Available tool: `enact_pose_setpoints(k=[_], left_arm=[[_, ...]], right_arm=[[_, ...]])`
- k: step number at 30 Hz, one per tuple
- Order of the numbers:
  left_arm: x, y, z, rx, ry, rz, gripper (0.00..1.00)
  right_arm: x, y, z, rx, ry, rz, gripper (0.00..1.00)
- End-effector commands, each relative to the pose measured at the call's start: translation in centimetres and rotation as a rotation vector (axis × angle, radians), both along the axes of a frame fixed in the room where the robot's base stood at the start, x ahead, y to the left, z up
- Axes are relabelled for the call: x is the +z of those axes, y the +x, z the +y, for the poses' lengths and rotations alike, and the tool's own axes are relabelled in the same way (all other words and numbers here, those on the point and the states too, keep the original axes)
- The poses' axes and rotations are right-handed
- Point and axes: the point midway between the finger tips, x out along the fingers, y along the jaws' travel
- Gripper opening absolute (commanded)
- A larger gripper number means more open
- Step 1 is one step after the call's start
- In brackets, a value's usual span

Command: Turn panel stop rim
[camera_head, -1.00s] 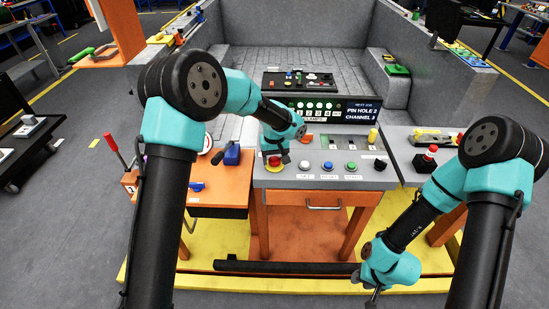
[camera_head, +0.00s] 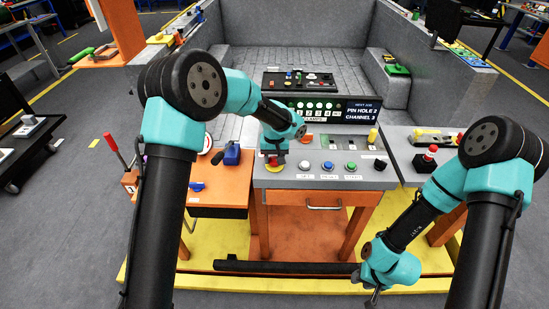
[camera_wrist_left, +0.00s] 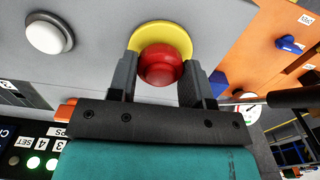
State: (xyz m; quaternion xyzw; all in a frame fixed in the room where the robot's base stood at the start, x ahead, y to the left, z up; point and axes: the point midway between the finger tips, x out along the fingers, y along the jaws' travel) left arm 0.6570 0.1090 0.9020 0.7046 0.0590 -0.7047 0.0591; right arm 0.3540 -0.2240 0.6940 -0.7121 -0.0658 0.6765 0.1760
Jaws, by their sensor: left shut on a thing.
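The panel stop is a red mushroom button (camera_wrist_left: 160,65) on a yellow round base (camera_wrist_left: 162,36), on the grey control panel (camera_head: 325,177). My left gripper (camera_wrist_left: 159,72) has one finger on each side of the red button and is shut on its rim. In the head view the left gripper (camera_head: 274,157) points down over the stop at the panel's left, and its fingers partly hide the red cap. My right gripper (camera_head: 375,296) hangs low at the bottom, in front of the panel table; its fingers are too small to judge.
White (camera_head: 304,166), blue (camera_head: 328,166) and green (camera_head: 350,166) buttons and a black knob (camera_head: 380,164) stand right of the stop. A lit display (camera_head: 362,110) is behind. An orange side table (camera_head: 222,185) with a blue vise-like part (camera_head: 232,154) is at left.

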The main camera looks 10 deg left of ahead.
Motion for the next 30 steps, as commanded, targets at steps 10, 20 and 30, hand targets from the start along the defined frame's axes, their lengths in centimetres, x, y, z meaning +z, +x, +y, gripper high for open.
enact_pose_setpoints(k=[10,20,30], left_arm=[[0.02,0.01,-0.04,-0.274,0.000,0.000,0.22],[-0.02,0.00,-0.05,-0.498,0.000,0.000,0.22],[-0.06,-0.02,-0.05,-0.578,0.000,0.001,0.22]], right_arm=[[0.00,0.00,0.00,0.000,0.000,0.000,0.37],[0.00,0.00,0.00,0.000,0.000,0.000,0.37],[0.00,0.00,0.00,0.000,0.000,0.000,0.37]])
